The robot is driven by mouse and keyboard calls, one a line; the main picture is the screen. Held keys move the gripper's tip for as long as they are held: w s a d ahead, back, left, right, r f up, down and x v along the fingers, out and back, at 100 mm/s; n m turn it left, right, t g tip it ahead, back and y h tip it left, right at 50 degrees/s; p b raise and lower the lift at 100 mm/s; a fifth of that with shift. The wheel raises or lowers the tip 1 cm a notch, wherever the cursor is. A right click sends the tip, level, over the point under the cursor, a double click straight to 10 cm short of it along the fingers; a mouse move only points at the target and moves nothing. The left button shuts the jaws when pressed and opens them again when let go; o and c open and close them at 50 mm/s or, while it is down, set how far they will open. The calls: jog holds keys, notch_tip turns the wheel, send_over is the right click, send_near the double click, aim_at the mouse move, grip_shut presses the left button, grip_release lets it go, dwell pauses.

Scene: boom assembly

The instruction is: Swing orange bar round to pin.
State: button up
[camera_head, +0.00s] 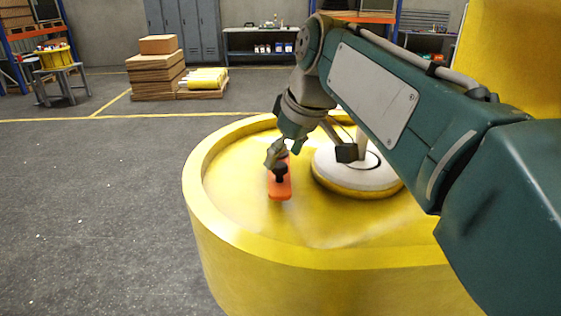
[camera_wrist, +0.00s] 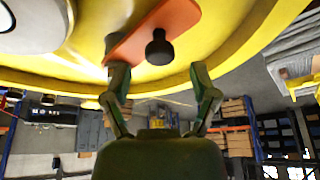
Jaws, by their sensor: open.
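The orange bar (camera_head: 281,190) lies on the yellow round base and carries a black knob (camera_head: 280,173). In the wrist view the orange bar (camera_wrist: 150,27) runs across the upper middle, and its black knob (camera_wrist: 159,50) sticks out toward the camera. My gripper (camera_head: 283,153) is just behind and above the knob in the head view and covers the bar's far end. In the wrist view my gripper (camera_wrist: 158,80) is open, with its fingers apart and nothing between them. The knob appears above the gap between the fingertips. I cannot make out a pin.
The yellow base (camera_head: 232,232) has a raised rim around the bar. A pale disc with a post (camera_head: 335,172) stands right of the bar, partly behind my arm. Cardboard boxes (camera_head: 155,75), lockers and shelves are far back. The grey floor at left is clear.

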aim_at(279, 163)
jog(key=shift+x, duration=1.25)
jog(key=shift+a, duration=0.1)
grip_shut()
